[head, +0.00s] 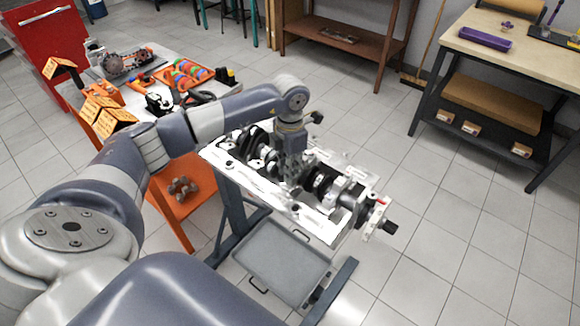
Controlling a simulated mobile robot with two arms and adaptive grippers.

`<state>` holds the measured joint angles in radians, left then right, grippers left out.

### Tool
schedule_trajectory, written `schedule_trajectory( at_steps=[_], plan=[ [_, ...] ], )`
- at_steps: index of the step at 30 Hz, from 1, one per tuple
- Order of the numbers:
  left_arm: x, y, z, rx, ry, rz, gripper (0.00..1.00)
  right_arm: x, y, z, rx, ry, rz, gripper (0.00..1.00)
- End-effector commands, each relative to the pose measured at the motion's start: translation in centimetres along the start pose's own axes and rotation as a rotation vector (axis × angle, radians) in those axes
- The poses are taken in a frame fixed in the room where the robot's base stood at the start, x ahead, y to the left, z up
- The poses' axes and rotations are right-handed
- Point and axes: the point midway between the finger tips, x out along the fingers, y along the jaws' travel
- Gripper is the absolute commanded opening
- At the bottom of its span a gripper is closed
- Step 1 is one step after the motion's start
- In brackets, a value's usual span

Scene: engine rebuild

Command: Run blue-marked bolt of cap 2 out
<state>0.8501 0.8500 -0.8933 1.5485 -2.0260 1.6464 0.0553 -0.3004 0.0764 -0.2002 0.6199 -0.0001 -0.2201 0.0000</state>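The silver engine block (318,222) lies on a dark stand in the middle of the head view. A crankshaft with dark and pale main caps (345,192) runs along its top. My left gripper (290,178) points down over the middle of the block, among the caps. Its fingertips are small and blend with the parts there, so I cannot tell whether they are open or shut or touch a bolt. I cannot make out a blue mark or which cap is cap 2. My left arm hides part of the block's far left. My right gripper is not in view.
A grey tray (285,258) lies low beneath the block, by the stand's legs. An orange cart (172,212) with tools and coloured rings stands to the left. A wood-topped bench (535,62) stands at the right. The tiled floor (440,220) between block and bench is clear.

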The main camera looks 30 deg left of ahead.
Motion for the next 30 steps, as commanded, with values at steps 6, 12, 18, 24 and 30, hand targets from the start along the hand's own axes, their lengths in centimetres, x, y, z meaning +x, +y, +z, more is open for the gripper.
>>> schedule_trajectory(
  at_steps=[6,12,18,24,30],
  plan=[
    [0.0,0.0,0.0,-0.012,-0.001,0.000,0.00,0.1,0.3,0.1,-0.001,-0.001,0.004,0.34],
    [0.0,0.0,0.1,-0.078,-0.002,0.000,0.00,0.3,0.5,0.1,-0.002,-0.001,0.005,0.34],
    [0.0,0.0,0.1,-0.217,-0.003,0.000,0.00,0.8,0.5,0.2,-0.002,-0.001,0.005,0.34],
    [0.1,-0.1,0.1,-0.403,-0.003,-0.001,0.00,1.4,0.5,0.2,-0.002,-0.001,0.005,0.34],
    [0.0,-0.2,0.1,-0.588,-0.003,-0.002,0.00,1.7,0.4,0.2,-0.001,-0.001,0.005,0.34]
  ],
)
